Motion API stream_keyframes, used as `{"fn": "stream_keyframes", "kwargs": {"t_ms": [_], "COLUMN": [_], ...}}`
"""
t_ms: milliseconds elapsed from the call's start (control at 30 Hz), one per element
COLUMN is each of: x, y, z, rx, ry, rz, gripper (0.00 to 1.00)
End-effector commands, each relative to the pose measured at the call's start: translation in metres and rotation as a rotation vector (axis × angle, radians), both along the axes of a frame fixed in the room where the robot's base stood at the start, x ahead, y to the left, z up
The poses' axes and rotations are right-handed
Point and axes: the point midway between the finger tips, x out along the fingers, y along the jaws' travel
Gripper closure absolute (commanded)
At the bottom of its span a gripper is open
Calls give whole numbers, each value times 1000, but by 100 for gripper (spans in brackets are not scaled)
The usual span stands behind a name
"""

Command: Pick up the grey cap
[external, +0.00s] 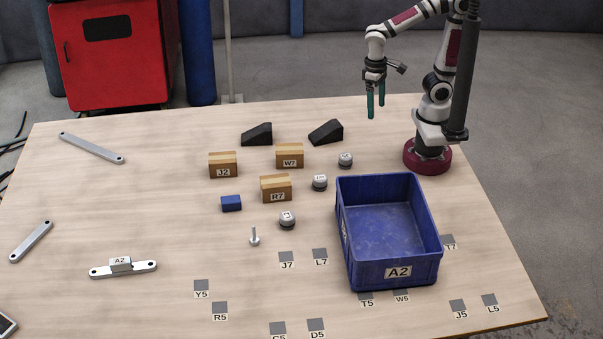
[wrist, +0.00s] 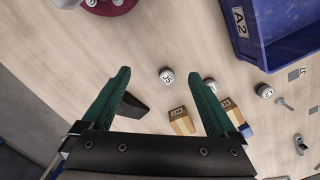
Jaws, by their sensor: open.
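Three round grey caps with white labelled tops stand on the table: one far back (external: 345,161), one in the middle (external: 320,183) and one nearer the front (external: 287,220). My gripper (external: 376,108) is open and empty, pointing down, raised above the back of the table beyond the caps. In the wrist view, the back cap (wrist: 166,77) appears between the two green fingers, well below them. The middle cap (wrist: 210,86) is partly hidden by the right finger, and the front cap (wrist: 264,91) lies farther right. The label letters are too small to read surely.
A blue bin (external: 392,282) marked A2 stands right of the caps. Cardboard boxes (external: 223,168), black wedges (external: 326,132), a blue block (external: 231,204) and an upright bolt (external: 254,238) are nearby. Metal bars (external: 91,148) lie left. The table's left middle is mostly clear.

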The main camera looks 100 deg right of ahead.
Motion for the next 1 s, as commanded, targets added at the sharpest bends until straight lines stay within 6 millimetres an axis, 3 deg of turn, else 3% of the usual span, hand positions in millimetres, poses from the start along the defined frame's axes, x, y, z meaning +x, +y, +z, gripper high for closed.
{"fn": "stream_keyframes", "kwargs": {"t_ms": [100, 200, 267, 367, 600, 1000], "x": [61, 94, 103, 105, 96, 85], "y": [-8, -12, -13, -15, -20, -21], "z": [-20, -36, -43, -63, -129, -194], "rx": [-86, -134, -148, -155, -154, -153], "ry": [30, 33, 32, 35, 36, 34], "rz": [-103, -163, -179, -188, -189, -187], "gripper": [7, 7, 7, 7, 7, 7]}}
